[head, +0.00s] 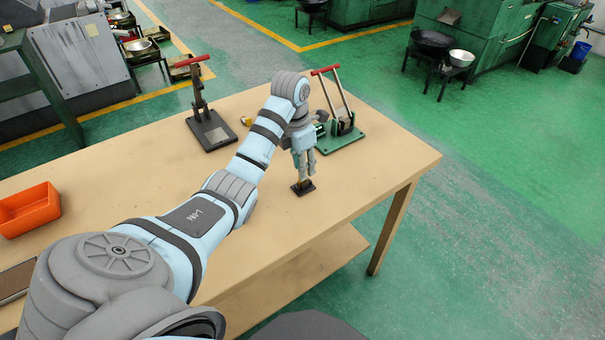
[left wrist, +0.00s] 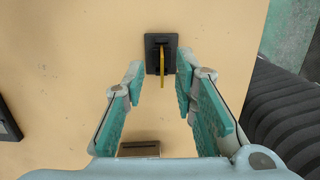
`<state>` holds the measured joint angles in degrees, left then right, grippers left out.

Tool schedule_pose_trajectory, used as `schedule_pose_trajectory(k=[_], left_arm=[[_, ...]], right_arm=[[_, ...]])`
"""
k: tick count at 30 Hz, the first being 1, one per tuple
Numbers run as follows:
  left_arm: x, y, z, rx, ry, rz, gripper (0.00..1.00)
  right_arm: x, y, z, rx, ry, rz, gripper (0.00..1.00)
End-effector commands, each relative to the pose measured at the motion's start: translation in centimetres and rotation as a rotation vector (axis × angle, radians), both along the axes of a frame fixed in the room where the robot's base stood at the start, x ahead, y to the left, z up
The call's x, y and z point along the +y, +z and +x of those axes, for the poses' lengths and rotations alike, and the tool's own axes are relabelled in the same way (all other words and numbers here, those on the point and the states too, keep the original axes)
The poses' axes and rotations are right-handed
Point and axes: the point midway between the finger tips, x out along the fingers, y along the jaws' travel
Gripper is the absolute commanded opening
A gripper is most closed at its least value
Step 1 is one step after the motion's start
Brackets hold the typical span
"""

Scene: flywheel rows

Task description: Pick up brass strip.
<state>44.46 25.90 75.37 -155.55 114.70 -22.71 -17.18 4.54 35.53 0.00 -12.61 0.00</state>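The brass strip (left wrist: 162,70) is a thin yellow piece standing up from a small black holder (left wrist: 153,42) on the table. In the head view the holder (head: 303,188) sits near the table's front right edge, and only a little of the strip shows above it. My left gripper (head: 304,172) points down just over the holder. In the left wrist view its two fingers (left wrist: 160,66) are apart, one on each side of the strip, with gaps visible. It is open and empty. My right gripper is in neither view.
On the wooden table (head: 120,165), a green-based press with a red handle (head: 338,137) stands close behind the gripper. A black-based press (head: 209,128) stands farther left. An orange bin (head: 28,209) is at the far left. The table's front right is clear.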

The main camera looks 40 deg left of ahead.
Motion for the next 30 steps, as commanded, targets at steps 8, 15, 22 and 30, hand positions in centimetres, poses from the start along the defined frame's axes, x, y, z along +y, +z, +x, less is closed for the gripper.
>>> schedule_pose_trajectory(k=[8, 15, 22, 30], left_arm=[[-0.1, -2.4, 0.3, 0.0, 0.0, 0.001, 0.26], [-0.1, -2.3, 0.3, 0.0, 0.0, 0.001, 0.0], [-0.1, -2.3, 0.3, 0.0, 0.0, 0.001, 0.0], [-0.1, -0.7, 0.3, -0.003, 0.001, 0.001, 0.0]], right_arm=[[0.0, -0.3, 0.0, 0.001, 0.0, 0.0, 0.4], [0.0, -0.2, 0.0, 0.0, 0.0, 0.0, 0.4], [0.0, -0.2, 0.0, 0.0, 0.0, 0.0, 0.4], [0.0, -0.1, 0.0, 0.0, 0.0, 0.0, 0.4]])
